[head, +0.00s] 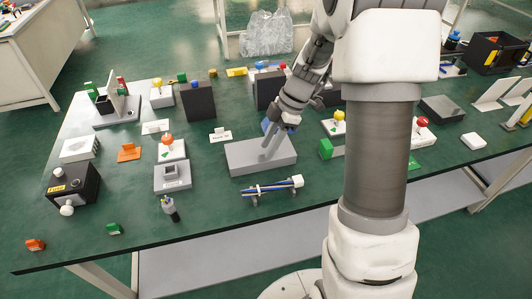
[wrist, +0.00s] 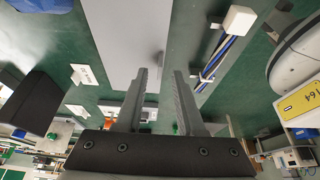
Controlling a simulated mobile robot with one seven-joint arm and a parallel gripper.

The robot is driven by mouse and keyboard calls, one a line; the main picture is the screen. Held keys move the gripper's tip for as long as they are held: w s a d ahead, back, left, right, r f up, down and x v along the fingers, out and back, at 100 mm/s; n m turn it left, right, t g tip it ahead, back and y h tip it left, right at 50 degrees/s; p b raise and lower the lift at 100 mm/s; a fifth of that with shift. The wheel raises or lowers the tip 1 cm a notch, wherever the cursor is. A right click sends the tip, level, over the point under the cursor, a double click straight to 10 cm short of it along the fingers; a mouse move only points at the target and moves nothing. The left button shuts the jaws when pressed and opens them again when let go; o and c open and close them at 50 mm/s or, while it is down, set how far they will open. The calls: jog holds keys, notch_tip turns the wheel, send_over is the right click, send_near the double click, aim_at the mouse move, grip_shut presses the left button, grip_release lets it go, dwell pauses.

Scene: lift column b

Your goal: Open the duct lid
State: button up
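A holder with blue and white cables (head: 272,188) stands in front of the box. A white label card (head: 220,136) stands to its left, and a dark upright block (head: 269,90) stands behind. A blue object (head: 268,126) sits close behind my fingers.

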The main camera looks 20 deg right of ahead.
jog(key=shift+x, duration=1.3)
grip_shut()
dwell(0.5)
